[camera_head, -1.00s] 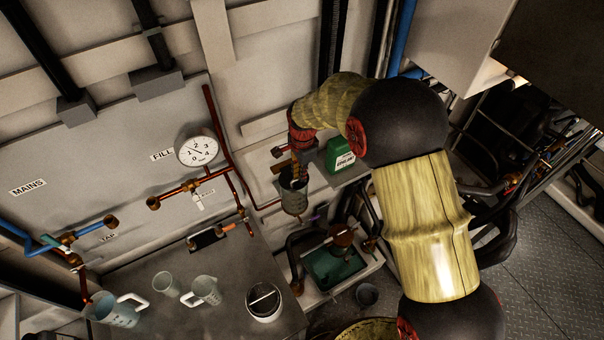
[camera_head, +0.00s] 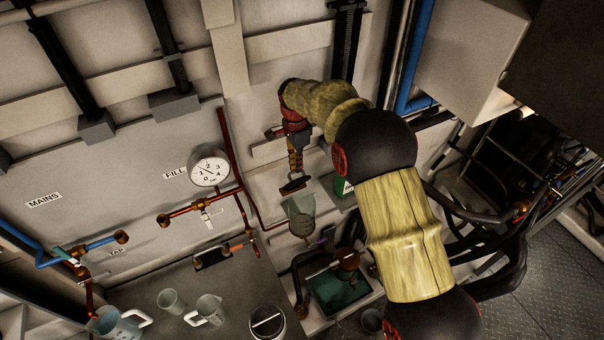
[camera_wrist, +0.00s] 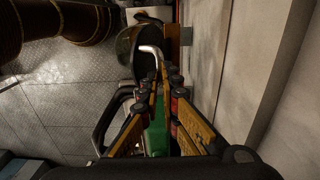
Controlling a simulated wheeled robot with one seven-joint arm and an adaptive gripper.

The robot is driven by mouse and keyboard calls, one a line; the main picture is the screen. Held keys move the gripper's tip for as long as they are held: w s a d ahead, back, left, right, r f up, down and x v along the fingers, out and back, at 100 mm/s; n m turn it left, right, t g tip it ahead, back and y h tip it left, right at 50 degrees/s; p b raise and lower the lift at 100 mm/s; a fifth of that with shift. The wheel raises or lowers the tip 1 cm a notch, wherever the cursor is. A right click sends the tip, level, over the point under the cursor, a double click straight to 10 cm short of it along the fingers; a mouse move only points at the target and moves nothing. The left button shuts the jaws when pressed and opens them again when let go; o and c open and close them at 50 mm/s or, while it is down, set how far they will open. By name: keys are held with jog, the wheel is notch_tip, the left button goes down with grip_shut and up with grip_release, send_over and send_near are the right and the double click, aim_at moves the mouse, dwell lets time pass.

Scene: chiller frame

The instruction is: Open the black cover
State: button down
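My gripper (camera_head: 296,170) hangs over a grey translucent container (camera_head: 302,222) mounted by the wall. In the head view a small black cover (camera_head: 293,186) is at the fingertips, tilted, above the container's rim. In the wrist view the cover is a dark disc (camera_wrist: 143,68) with a bent grey handle, and the fingers (camera_wrist: 161,80) close around that handle. The gripper looks shut on the cover. The finger contact is small and partly hidden. Part of the container's clear rim (camera_wrist: 126,42) shows behind the disc in the wrist view.
A green can (camera_head: 341,187) stands right of the container, partly behind my arm. Below are a green-bottomed tray (camera_head: 336,297) and pipes. Several jugs, including a clear one (camera_head: 210,308), stand on the left bench. A pressure gauge (camera_head: 209,168) and copper pipes are on the left wall.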

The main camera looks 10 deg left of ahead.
jog(key=shift+w+a+f, duration=0.15)
jog(key=shift+a+f, duration=0.05)
jog(key=shift+f, duration=0.4)
jog(key=shift+w+a+f, duration=0.15)
jog(key=shift+a+f, duration=0.05)
jog(key=shift+f, duration=0.4)
jog(key=shift+w, duration=0.1)
jog(key=c, duration=2.3)
grip_release()
jog(key=shift+o, duration=1.9)
jog(key=shift+w+a, duration=0.1)
jog(key=shift+w, duration=0.05)
jog(key=shift+r, duration=0.1)
jog(key=shift+w+a+r, duration=0.1)
jog(key=shift+w, duration=0.05)
notch_tip(320, 180, up, 12)
jog(key=shift+w+a, duration=0.25)
jog(key=shift+w, duration=0.1)
